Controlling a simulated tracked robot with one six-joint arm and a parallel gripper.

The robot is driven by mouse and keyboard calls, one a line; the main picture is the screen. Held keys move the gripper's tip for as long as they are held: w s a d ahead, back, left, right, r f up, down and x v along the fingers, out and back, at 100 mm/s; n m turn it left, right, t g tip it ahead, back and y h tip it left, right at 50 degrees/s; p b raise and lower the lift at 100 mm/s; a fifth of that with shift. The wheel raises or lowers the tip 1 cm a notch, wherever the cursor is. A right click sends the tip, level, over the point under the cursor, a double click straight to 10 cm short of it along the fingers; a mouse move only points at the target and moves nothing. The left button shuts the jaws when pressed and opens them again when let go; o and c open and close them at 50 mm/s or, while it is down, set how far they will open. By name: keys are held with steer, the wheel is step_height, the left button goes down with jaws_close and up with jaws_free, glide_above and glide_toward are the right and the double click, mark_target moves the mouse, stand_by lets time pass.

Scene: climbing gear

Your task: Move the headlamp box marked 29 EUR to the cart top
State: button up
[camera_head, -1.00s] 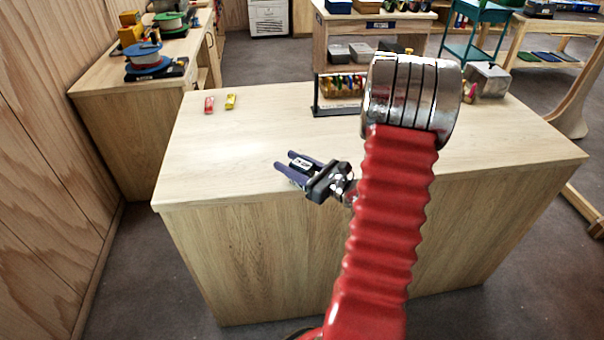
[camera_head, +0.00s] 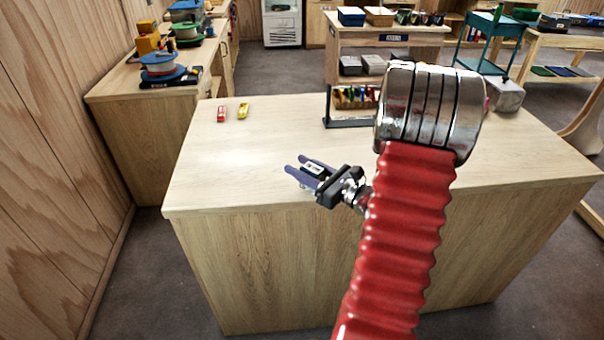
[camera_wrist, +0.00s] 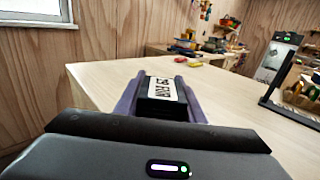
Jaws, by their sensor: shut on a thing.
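My gripper (camera_head: 296,164) is shut on a small dark box (camera_head: 313,169) with a white label, above the near edge of the wooden counter (camera_head: 250,150). In the wrist view the box (camera_wrist: 162,100) sits between the two purple fingers, and its upside-down label seems to read 29 EUR. A teal cart (camera_head: 484,27) stands at the back right of the head view, beyond the counter; its top is partly visible.
A red item (camera_head: 221,114) and a yellow item (camera_head: 243,111) lie at the counter's far left. A dark rack (camera_head: 350,122) stands behind my arm, with a grey block (camera_head: 506,95) farther right. A side bench (camera_head: 120,92) holds spools. The counter's left middle is clear.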

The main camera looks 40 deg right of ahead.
step_height(320, 180, up, 8)
steer(key=shift+f, duration=0.15)
stand_by(0.8)
